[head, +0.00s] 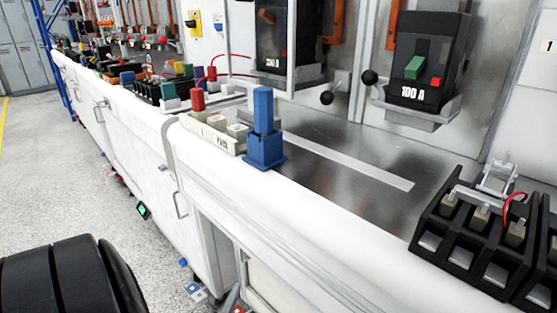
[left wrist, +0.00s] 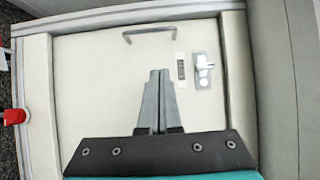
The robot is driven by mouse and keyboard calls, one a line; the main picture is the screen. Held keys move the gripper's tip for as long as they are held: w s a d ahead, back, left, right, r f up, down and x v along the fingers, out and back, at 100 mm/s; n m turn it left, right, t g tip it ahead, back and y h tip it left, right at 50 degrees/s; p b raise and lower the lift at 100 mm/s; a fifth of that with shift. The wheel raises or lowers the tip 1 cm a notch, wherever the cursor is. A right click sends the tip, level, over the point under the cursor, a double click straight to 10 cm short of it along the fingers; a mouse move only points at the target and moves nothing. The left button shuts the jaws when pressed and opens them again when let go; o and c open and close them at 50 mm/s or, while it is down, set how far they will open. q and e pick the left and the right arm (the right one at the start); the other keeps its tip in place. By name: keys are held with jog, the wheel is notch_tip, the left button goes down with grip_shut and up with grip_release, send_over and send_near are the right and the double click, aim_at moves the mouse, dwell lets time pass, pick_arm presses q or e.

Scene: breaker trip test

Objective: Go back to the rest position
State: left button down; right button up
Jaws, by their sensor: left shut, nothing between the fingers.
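My left gripper (left wrist: 158,76) shows in the left wrist view. Its two grey fingers are pressed together with nothing between them. They point at a cream cabinet door (left wrist: 95,85) and overlap its middle in the picture; I cannot tell the gap to it. In the head view a dark rounded part of my arm fills the lower left corner. My right gripper is not in view.
A long white bench (head: 300,215) runs along the wall. On it are a blue block-shaped part (head: 264,145) and a black terminal block (head: 465,245). A 100 A breaker (head: 425,65) hangs behind. The door has a handle (left wrist: 150,30) and latch (left wrist: 203,70). Floor (head: 60,160) at left is mostly clear.

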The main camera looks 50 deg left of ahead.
pick_arm(q)
jog(key=s+d+f+n+g+h+p, duration=0.25)
jog(key=d+f+h, duration=0.2)
jog(key=d, duration=0.25)
jog(key=s+d+f+n+g+h+p, duration=0.2)
jog(key=d+f+g+h+p, duration=0.15)
jog(key=d+f, duration=0.3)
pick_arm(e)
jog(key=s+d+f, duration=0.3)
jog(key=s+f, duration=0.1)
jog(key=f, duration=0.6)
pick_arm(q)
jog(key=s+d+f+n+g+h+p, duration=0.1)
jog(key=s+d+n+g+p, duration=0.1)
jog(key=s, duration=0.4)
jog(key=s+d+f+n+g+p, duration=0.1)
jog(key=s+d+n+g+p, duration=0.1)
jog(key=s+d+g, duration=0.2)
jog(key=s+d, duration=0.3)
jog(key=shift+s+g+h+p, duration=0.25)
jog(key=shift+g+h+p, duration=0.05)
jog(key=shift+h+p, duration=0.1)
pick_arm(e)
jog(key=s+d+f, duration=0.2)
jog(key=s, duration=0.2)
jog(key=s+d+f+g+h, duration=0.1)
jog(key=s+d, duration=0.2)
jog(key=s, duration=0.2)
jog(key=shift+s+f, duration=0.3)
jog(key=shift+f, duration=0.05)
